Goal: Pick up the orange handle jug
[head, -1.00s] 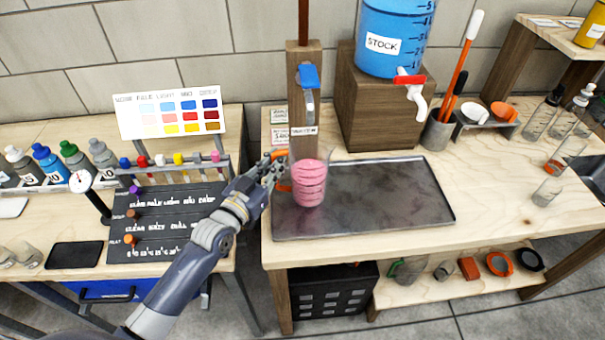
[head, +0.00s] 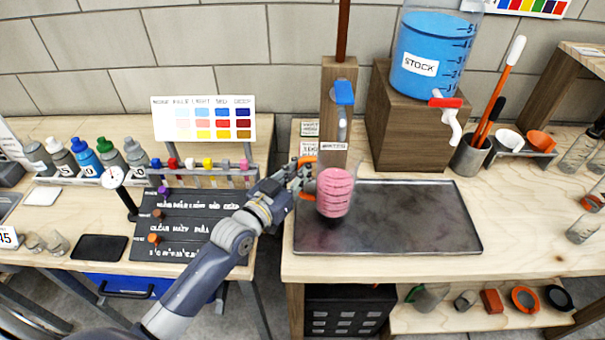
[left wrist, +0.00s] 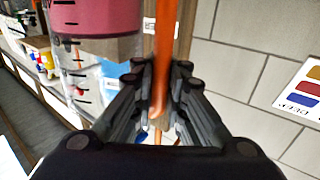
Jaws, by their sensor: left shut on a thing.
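The orange handle jug (head: 335,194) is a clear beaker-like vessel with pink contents. It is at the left end of the dark metal tray (head: 400,215), in front of the wooden post; I cannot tell if its base touches the tray. My left gripper (head: 303,178) reaches in from the left and is shut on the orange handle. In the left wrist view the orange handle (left wrist: 165,50) runs between the fingers of the left gripper (left wrist: 158,110), with the jug's pink part (left wrist: 95,18) beside it. My right gripper is not in view.
The wooden post (head: 340,75) with a blue lever stands close behind the jug. A blue stock tank (head: 432,50) sits on a wooden block (head: 405,125). A tool cup (head: 470,156) stands right of it. A bottle rack (head: 95,172) is at left. The tray's middle and right are clear.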

